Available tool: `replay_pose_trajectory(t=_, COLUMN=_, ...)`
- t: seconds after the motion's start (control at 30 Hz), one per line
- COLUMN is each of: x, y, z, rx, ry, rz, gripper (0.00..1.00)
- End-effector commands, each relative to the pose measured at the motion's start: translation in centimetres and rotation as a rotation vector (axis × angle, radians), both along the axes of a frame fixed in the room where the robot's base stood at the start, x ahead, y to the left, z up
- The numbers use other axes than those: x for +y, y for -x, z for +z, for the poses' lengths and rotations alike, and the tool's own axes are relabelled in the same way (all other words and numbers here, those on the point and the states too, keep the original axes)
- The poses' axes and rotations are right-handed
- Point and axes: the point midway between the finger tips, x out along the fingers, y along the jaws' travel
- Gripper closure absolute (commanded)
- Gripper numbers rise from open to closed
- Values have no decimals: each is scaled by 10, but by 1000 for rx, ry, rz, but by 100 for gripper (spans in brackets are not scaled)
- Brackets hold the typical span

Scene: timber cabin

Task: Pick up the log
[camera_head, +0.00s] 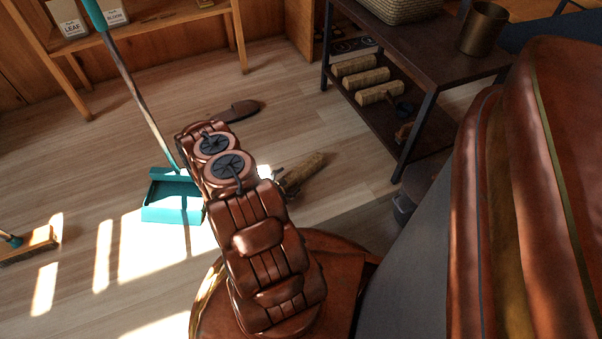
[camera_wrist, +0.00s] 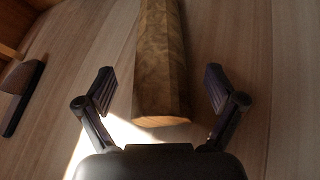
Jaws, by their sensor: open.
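A brown log (camera_head: 304,172) lies on the wooden floor, just right of my arm in the head view. In the wrist view the log (camera_wrist: 162,62) runs from the top edge down to its near cut end, between and slightly beyond my fingertips. My gripper (camera_wrist: 160,92) is open, with one finger on each side of the log and a visible gap on both sides. In the head view my arm hides most of the gripper, and only a small dark part of it shows beside the log.
A dark shelf unit (camera_head: 434,50) stands right of the log, with several logs (camera_head: 367,80) on its lower shelf. A teal dustpan (camera_head: 173,197) is on the floor to the left. A dark flat object (camera_head: 241,111) lies behind my arm. Floor around the log is mostly clear.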

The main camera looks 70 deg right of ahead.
Motion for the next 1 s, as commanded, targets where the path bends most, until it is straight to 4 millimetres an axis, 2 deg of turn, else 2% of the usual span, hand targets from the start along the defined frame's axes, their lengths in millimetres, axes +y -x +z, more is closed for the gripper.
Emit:
replay_pose_trajectory(t=0.4, x=-29, y=13, z=-12, rx=-1, ry=0, rz=-4, gripper=7)
replay_pose_trajectory(t=0.77, x=-33, y=14, z=-12, rx=0, ry=0, rz=-1, gripper=7)
replay_pose_trajectory(t=0.83, x=-33, y=14, z=-12, rx=0, ry=0, rz=-1, gripper=11)
replay_pose_trajectory(t=1.0, x=-33, y=14, z=-12, rx=0, ry=0, rz=-1, gripper=29)
